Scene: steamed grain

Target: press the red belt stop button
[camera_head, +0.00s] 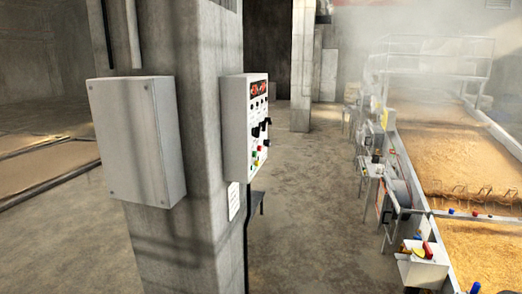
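A white control panel (236,128) hangs on the concrete column, its front facing right and seen at a steep angle. A small red button (266,142) shows low on that front, near small green and yellow ones and black knobs. Red displays sit at its top. A second red part (428,250) is on a white box (422,267) beside the grain bed at lower right, next to a yellow part. I cannot tell from labels which red one is the belt stop. Neither of my grippers is in view.
The concrete column (205,245) with a closed grey box (138,140) stands close in front, left of centre. The concrete floor (310,210) is clear between the column and the steaming grain bed (470,165). Metal stands and rails line the bed's left edge.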

